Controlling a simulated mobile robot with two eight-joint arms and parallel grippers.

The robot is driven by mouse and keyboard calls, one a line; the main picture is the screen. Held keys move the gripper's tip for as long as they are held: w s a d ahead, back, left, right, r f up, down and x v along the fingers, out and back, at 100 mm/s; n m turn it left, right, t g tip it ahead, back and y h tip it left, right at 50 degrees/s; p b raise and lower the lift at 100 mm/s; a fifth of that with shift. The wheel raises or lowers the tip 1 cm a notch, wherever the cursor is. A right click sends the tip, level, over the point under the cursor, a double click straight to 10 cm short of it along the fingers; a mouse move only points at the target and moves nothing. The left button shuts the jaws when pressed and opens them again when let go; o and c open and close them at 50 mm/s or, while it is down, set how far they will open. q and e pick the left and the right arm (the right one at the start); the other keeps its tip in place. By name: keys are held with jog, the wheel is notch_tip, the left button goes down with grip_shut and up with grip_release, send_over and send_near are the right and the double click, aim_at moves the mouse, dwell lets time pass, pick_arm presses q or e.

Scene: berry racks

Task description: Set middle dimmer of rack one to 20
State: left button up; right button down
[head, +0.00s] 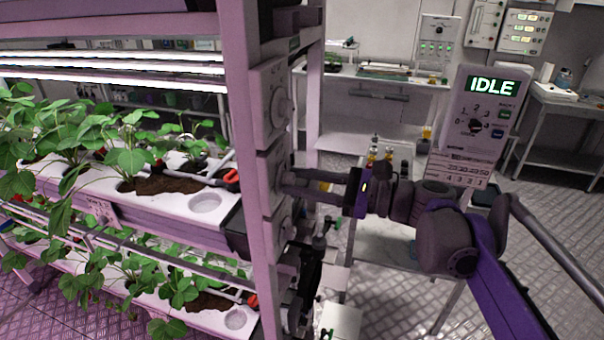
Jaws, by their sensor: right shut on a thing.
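The rack's end post carries a column of grey dimmer boxes. The upper dimmer (268,100) has a round knob facing right. The middle dimmer (267,166) sits below it, and the lower dimmer (270,228) is under that. My right gripper (288,182) reaches in from the right and is shut on the middle dimmer's knob. The fingers hide most of that knob, and its setting cannot be read. My left gripper is not in view.
Planted white trays (158,209) fill the rack shelves at left, under lit tubes. A control panel (484,112) reading IDLE stands at right, behind my right arm. Dark equipment (305,285) sits below the dimmers. Benches stand at the back.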

jog(key=n+p, duration=0.3)
jog(key=n, duration=0.2)
jog(key=shift+r+n, duration=0.15)
jog(key=shift+n, duration=0.15)
jog(key=n+p, duration=0.2)
jog(key=n, duration=0.3)
jog(key=n+p, duration=0.2)
jog(key=n, duration=0.3)
jog(key=shift+n+p, duration=0.4)
pick_arm(q)
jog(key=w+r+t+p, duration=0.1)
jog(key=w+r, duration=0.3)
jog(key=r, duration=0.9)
jog(key=shift+p, duration=0.5)
pick_arm(e)
jog(key=shift+n, duration=2.3)
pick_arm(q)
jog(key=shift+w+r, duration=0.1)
pick_arm(e)
jog(key=c, duration=0.5)
grip_release()
jog(key=shift+d, duration=0.1)
